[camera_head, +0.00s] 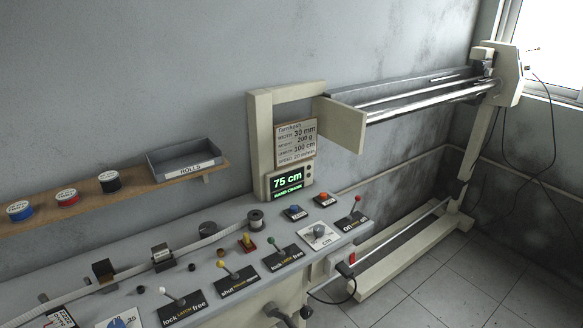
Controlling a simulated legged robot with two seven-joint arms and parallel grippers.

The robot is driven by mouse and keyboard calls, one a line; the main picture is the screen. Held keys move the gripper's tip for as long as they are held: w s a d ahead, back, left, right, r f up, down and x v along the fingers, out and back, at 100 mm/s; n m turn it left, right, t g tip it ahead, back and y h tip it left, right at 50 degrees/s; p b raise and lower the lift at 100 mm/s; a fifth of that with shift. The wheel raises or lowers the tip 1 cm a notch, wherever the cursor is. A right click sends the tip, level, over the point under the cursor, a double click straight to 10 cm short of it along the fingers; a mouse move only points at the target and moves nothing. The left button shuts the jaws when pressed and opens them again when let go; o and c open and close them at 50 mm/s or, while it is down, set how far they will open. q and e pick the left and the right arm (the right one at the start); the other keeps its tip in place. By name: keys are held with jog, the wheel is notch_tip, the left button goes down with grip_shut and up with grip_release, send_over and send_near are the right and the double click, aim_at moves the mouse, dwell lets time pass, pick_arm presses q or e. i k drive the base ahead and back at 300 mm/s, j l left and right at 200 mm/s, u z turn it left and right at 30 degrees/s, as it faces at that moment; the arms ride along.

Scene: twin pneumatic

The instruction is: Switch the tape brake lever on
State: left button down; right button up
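A sloping grey control panel (128,258) carries several levers with black label plates. A red-knobbed lever (357,207) at the panel's right end stands on a plate with "on" at its left; its small middle word is unreadable. A white-knobbed lever (170,294) has a plate reading "lock" and "free". I cannot tell which lever is the tape brake. A pale tape (190,245) runs along the panel. Neither gripper is in view.
A display reading "75 cm" (287,182) stands behind the panel. Blue (295,210) and red (323,198) buttons sit near the red-knobbed lever. A wooden shelf (135,192) holds rolls and a "ROLLS" tray (185,162). A railed frame (430,93) extends right; tiled floor lies below.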

aim_at(358, 198)
jog(key=i+l, duration=0.25)
jog(key=l, duration=0.2)
jog(key=i+l, duration=0.25)
jog(key=l, duration=0.2)
jog(key=i+l, duration=0.25)
jog(key=l, duration=0.15)
